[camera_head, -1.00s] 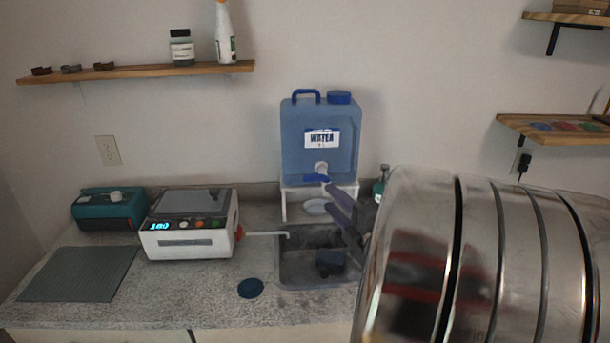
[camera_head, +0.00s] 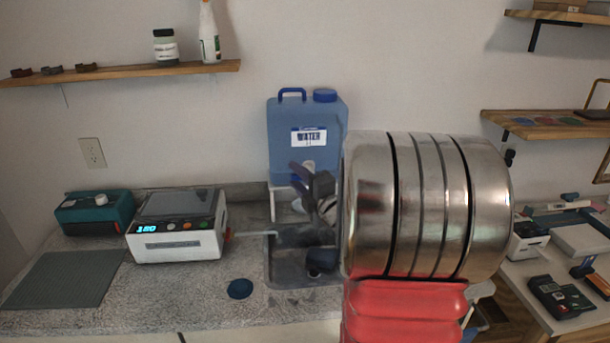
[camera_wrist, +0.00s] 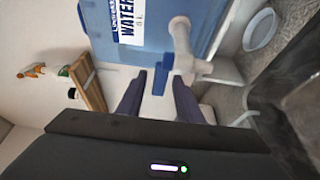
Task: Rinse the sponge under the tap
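The blue water jug (camera_head: 307,135) stands behind the sink. Its white tap (camera_wrist: 181,40) with a blue lever (camera_wrist: 162,76) shows in the wrist view. My gripper (camera_wrist: 156,76) is open and empty, its two dark fingers on either side of the lever; I cannot tell whether they touch it. In the head view my gripper (camera_head: 296,177) is in front of the jug's lower part and hides most of the tap. A dark blue block (camera_head: 321,261), probably the sponge, lies in the sink (camera_head: 286,270), which my arm partly covers.
A white device (camera_head: 178,236) with a lit display stands left of the sink. A dark blue disc (camera_head: 240,288) lies on the counter. A grey mat (camera_head: 62,280) is at the left. Tools lie on the right bench (camera_head: 530,290).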

